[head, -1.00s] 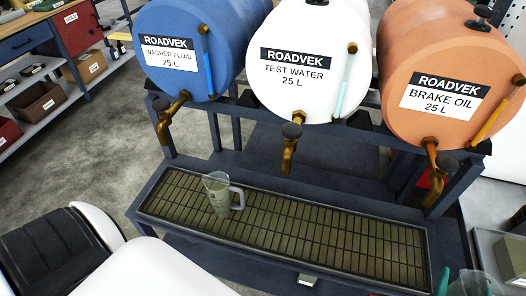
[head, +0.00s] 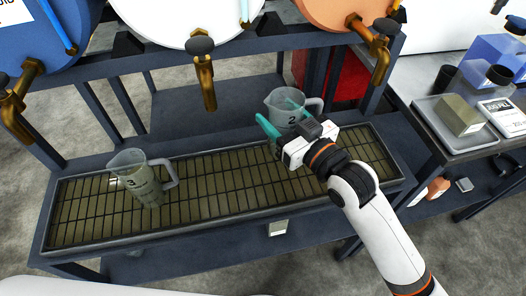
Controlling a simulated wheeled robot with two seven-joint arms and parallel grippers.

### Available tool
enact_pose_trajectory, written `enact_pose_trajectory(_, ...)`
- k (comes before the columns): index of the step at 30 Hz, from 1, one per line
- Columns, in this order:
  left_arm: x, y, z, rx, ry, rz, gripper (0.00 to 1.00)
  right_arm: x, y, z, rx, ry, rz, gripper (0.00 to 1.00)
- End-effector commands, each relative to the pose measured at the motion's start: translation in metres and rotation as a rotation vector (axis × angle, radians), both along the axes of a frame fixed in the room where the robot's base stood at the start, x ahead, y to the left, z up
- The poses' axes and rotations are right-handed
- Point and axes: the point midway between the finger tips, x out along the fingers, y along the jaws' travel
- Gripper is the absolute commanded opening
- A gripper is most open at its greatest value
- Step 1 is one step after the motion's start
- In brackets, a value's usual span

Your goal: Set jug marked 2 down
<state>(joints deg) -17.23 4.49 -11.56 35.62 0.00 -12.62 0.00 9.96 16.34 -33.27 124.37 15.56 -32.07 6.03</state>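The jug marked 2 (head: 282,108) is a clear grey measuring jug with its handle to the right. It is upright at the far edge of the drip tray's grate (head: 220,178), below the orange drum. My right gripper (head: 280,114) has its teal fingers on either side of the jug, one in front on the left and one seen through its wall. The jug's base is partly hidden by the gripper, so I cannot tell whether it touches the grate. My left gripper is not in view.
A jug marked 3 (head: 140,180) stands on the left of the grate. Brass taps (head: 204,75) hang above from the blue, white and orange drums. A side table (head: 440,140) with a tray and block is at right. The grate's middle is clear.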

Motion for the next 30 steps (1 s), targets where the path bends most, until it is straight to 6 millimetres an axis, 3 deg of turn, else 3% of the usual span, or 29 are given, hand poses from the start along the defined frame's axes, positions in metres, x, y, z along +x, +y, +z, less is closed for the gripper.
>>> enact_pose_trajectory(3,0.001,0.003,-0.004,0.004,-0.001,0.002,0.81,0.000,0.000,-0.026,-0.002,0.005,-0.001,0.35)
enact_pose_trajectory(15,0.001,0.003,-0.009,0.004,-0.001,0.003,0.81,0.000,-0.001,-0.074,-0.002,0.001,-0.002,0.35)
enact_pose_trajectory(29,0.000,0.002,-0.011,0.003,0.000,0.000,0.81,0.000,-0.001,-0.083,0.000,-0.001,-0.002,0.35)
enact_pose_trajectory(30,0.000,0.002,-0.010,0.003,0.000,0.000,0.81,0.000,-0.001,-0.082,-0.001,-0.001,-0.002,0.67)
